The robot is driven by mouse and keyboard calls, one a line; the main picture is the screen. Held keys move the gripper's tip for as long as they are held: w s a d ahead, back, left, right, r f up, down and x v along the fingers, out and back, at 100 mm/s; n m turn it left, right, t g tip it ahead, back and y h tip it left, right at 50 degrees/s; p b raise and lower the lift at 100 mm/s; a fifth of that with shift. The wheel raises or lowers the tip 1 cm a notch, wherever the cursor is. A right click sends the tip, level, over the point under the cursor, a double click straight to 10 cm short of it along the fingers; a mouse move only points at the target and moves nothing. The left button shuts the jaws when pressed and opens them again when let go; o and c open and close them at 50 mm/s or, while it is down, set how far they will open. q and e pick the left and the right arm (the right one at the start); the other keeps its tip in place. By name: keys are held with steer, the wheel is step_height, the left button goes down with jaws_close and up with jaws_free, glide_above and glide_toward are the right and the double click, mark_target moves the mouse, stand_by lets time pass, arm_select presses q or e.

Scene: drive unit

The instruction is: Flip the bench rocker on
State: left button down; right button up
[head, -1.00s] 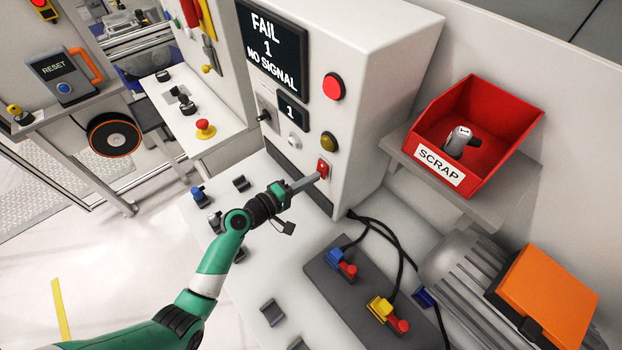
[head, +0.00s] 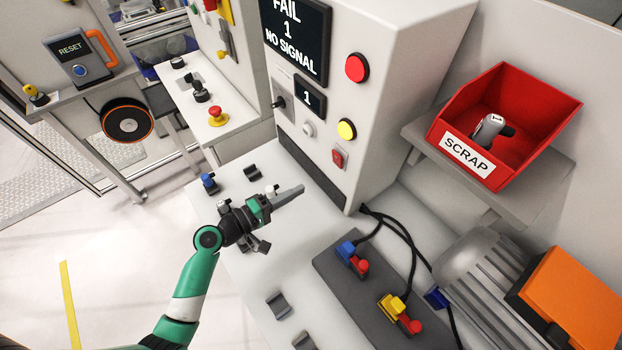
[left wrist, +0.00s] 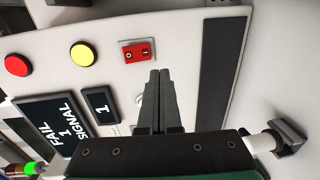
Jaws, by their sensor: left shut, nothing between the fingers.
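The bench rocker (head: 339,157) is a small red switch low on the front of the white test cabinet. It also shows in the left wrist view (left wrist: 138,51), with white marks on its face. My left gripper (head: 299,189) is shut and empty, held above the bench to the lower left of the rocker, apart from it. In the left wrist view its closed fingertips (left wrist: 160,74) point toward the cabinet, below and right of the rocker. The yellow lamp (head: 347,129) above the rocker is bright. My right gripper is not in view.
The cabinet screen (head: 297,33) reads FAIL 1 NO SIGNAL. A red button (head: 357,67) and a key switch (head: 279,102) are nearby. A red SCRAP bin (head: 446,127) stands at right. A grey block with blue, red and yellow connectors (head: 335,265) and cables lies on the bench.

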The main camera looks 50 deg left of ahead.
arm_select(q)
steer(key=shift+s+a+f, duration=0.1)
steer(key=shift+s+f, duration=0.05)
steer(key=shift+s, duration=0.75)
steer(key=shift+s+a+f, duration=0.1)
steer(key=shift+s, duration=0.75)
steer(key=shift+d, duration=0.1)
